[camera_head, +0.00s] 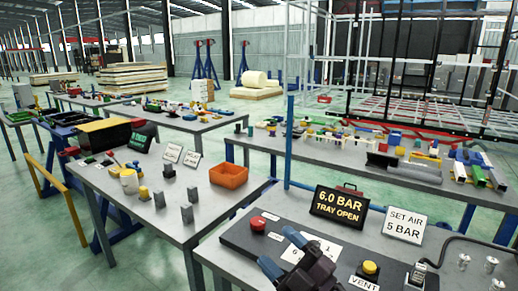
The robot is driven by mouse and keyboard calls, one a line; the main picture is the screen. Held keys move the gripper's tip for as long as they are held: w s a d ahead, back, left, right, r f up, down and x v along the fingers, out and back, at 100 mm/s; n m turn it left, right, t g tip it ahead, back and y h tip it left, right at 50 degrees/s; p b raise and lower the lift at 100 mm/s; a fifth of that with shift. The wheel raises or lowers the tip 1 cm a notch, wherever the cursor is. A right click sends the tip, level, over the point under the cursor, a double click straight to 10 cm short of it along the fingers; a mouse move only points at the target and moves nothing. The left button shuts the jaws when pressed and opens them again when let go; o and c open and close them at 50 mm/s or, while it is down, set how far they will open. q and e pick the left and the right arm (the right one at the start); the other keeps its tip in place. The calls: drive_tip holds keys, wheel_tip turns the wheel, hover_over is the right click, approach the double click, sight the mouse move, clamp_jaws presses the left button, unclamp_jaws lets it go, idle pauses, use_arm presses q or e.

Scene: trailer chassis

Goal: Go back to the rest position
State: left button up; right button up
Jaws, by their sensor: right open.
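My right gripper (282,253) shows at the bottom centre, with a dark body and two blue fingertips. It is open, with nothing visible between its fingers. It is over the dark panel (236,236) on the near right table and covers part of a white label there. I cannot tell how high above the panel it is. My left gripper is not in view.
On the panel are a red button (257,223) and a yellow button (370,268) by a VENT label. Behind stand a display (340,205) reading "6.0 BAR TRAY OPEN" and a "SET AIR 5 BAR" sign (404,225). An orange bin (229,176) sits on the left table.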

drive_tip(key=s+d+f+m+h, duration=0.2)
drive_tip(key=d+f+m+h, duration=0.4)
drive_tip(key=d+m+h, duration=0.3)
drive_tip(key=s+d+f+m+h, duration=0.3)
drive_tip(key=d+f+m+h, duration=0.3)
drive_tip(key=d+m+h, duration=0.25)
drive_tip(key=s+d+f+m+g, duration=0.1)
drive_tip(key=s+d+f+g, duration=0.2)
drive_tip(key=s, duration=0.4)
drive_tip(key=s+d+f+m+g, duration=0.1)
drive_tip(key=s+f+g, duration=0.3)
drive_tip(key=s+g, duration=0.15)
drive_tip(key=s+d+f+m+g, duration=0.1)
drive_tip(key=s+d+f+g, duration=0.15)
drive_tip(key=s, duration=0.55)
drive_tip(key=w+f+t+y, duration=0.1)
drive_tip(key=w+f+t, duration=0.6)
drive_tip(key=f, duration=0.4)
drive_tip(key=shift+w+a+t, duration=0.2)
drive_tip(key=shift+w+t, duration=0.1)
drive_tip(key=shift+w, duration=0.2)
drive_tip(key=shift+n, duration=0.25)
